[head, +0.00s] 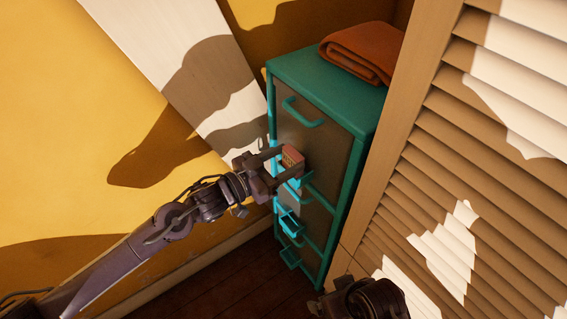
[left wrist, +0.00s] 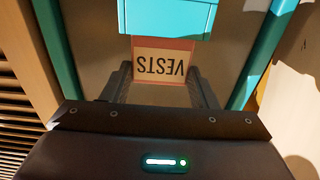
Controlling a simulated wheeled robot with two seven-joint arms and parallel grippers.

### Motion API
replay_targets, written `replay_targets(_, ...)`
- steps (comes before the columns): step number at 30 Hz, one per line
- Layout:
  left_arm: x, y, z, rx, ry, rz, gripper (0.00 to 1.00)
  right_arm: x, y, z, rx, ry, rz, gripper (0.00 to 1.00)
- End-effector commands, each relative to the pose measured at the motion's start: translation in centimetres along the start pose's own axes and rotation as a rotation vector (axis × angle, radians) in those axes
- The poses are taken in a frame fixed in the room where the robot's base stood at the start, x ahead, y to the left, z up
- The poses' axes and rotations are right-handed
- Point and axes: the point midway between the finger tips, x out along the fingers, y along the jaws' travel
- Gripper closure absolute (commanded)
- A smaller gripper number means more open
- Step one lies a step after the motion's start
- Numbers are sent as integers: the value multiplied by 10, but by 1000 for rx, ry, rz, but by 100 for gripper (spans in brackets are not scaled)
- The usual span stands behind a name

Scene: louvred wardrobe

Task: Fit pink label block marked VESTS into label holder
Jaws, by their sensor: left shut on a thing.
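The pink label block (head: 293,157) is in my left gripper (head: 284,162), in front of the drawer cabinet. In the left wrist view the block (left wrist: 163,65) shows a pale face with VESTS in dark letters, upside down. The left fingers (left wrist: 160,85) are shut on its two sides. A bright cyan part (left wrist: 168,18), seemingly the label holder, lies right at the block's edge in that view. In the head view a cyan part (head: 299,181) shows just below the block. I cannot tell whether they touch. My right gripper (head: 345,298) is low in the head view, its jaws unclear.
The teal cabinet (head: 285,66) has a cyan upper handle (head: 303,113) and more cyan fittings (head: 290,224) lower down. A folded orange cloth (head: 360,50) lies on top. A louvred door (head: 470,150) stands close on the right. A pale board (head: 180,70) leans at the left.

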Motion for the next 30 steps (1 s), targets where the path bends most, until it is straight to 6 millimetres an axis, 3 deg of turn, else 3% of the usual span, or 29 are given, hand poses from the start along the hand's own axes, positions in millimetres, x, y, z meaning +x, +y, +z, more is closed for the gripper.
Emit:
replay_targets(11,0,0,7,0,1,-1,68,-2,-3,-4,-7,27,-5,8)
replay_targets(12,0,-1,7,0,1,-1,44,-2,-3,-4,-8,28,-5,8)
replay_targets(17,0,0,7,0,1,-1,25,-2,-3,-4,-8,27,-5,8)
replay_targets(26,0,0,4,1,2,0,25,0,-3,-1,-7,16,-6,8)
replay_targets(30,-15,-1,5,-1,-2,-2,25,-1,-2,3,-4,-5,-4,8)
